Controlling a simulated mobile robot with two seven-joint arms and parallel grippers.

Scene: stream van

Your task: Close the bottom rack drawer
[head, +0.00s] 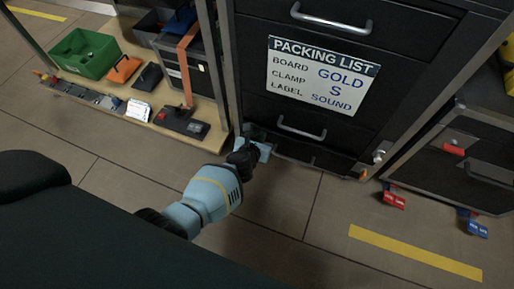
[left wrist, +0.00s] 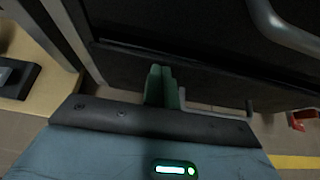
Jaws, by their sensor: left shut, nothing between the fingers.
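The dark rack drawer unit has a bottom drawer (head: 345,138) with a silver bar handle (head: 302,128). I cannot tell for sure whether this drawer stands slightly out or flush. My left gripper (head: 265,149) is low at the front left corner of the rack, left of and below the handle. In the left wrist view its two green fingers (left wrist: 161,86) are pressed together with nothing between them, in front of the dark lower drawer edge (left wrist: 200,75). Whether they touch it is unclear. The handle (left wrist: 285,28) shows at upper right there. My right gripper is not in view.
A packing list sign (head: 322,76) is on the rack front. A low wooden shelf (head: 205,145) with a green bin (head: 84,53) and several small items stands left. The floor in front is clear.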

